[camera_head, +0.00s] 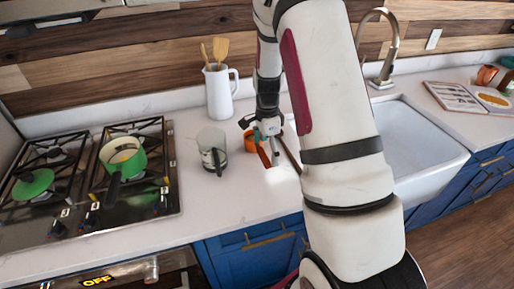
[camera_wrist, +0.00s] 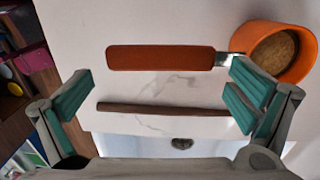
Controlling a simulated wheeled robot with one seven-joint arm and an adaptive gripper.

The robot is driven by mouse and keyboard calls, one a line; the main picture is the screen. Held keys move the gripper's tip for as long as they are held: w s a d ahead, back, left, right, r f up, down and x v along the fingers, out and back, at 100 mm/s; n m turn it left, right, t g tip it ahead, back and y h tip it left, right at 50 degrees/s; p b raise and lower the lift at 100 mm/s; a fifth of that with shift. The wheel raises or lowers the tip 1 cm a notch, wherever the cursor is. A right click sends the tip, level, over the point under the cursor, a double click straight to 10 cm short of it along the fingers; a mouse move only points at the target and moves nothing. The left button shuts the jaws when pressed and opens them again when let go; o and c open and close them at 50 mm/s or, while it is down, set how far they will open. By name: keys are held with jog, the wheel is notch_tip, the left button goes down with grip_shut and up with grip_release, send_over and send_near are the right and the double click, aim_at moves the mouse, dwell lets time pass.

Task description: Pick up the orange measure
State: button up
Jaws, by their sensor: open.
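The orange measure (camera_wrist: 303,57) is a round orange cup with brown contents, at the upper right of the wrist view. Its long orange-brown handle (camera_wrist: 160,57) runs left from the cup. In the head view the measure (camera_head: 249,144) stands on the white counter, partly hidden behind my gripper (camera_head: 268,147). In the wrist view my gripper (camera_wrist: 160,96) is open and empty, with teal finger pads. The right pads overlap the handle's root beside the cup in the picture. The left pad is beyond the handle's free end. I cannot tell the height gap.
A thin dark brown stick (camera_wrist: 160,108) lies parallel to the handle. A grey-white mug (camera_head: 212,150) and a white jug with wooden utensils (camera_head: 219,92) stand to the left. The stove (camera_head: 90,210) is farther left. A white sink (camera_head: 425,150) is on the right.

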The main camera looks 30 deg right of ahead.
jog(key=shift+f, duration=0.35)
jog(key=shift+c, duration=0.2)
jog(key=c, duration=1.4)
